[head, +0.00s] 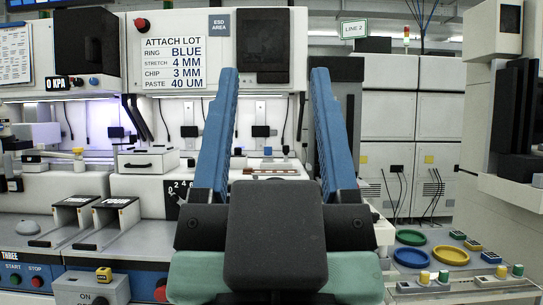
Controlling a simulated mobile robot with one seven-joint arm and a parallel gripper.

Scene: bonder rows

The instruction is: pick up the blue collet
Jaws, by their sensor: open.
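My gripper (275,75) stands upright in the middle foreground of the head view. Its two long blue fingers are wide apart with nothing between them. On the right bench, small capped cylinders that could be collets stand near the front: a yellow one (424,277), another (443,277) beside it and a green one (517,270). They are too small to identify surely, and I cannot make out a clearly blue collet. My gripper is left of them and apart from them. It hides part of the middle of the scene.
The right bench also holds a green dish (410,237), a yellow dish (450,255), a blue dish (411,257) and several small blocks (473,244). A machine with the "ATTACH LOT" sign (173,62) stands behind. Two slotted holders (115,215) are at left. A dark-screened cabinet (515,120) stands at right.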

